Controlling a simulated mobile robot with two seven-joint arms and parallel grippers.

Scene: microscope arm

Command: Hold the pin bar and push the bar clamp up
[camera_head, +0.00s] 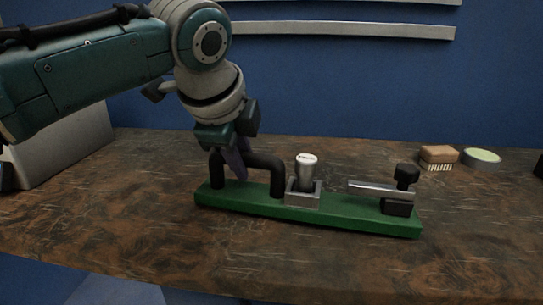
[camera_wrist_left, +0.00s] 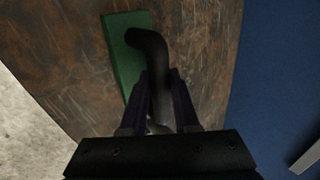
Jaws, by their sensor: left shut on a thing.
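A green base (camera_head: 345,220) lies on the table. A black arched bar (camera_head: 264,159), seemingly the pin bar, stands on its left part and also shows in the left wrist view (camera_wrist_left: 150,42). My left gripper (camera_head: 236,172) is shut on this bar from above; its two fingers (camera_wrist_left: 160,105) lie on either side of it. A metal pin (camera_head: 307,172) with a white top stands upright in a grey square holder (camera_head: 303,194) at mid-base. At the right end, a silver lever (camera_head: 372,187) lies about level below a black knob (camera_head: 406,175), seemingly the bar clamp. My right gripper is not seen.
A wooden brush (camera_head: 438,155) and a round tin with a pale green top (camera_head: 482,156) lie at the back right. A grey box (camera_head: 68,150) stands at the left. The table is clear in front of and right of the base.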

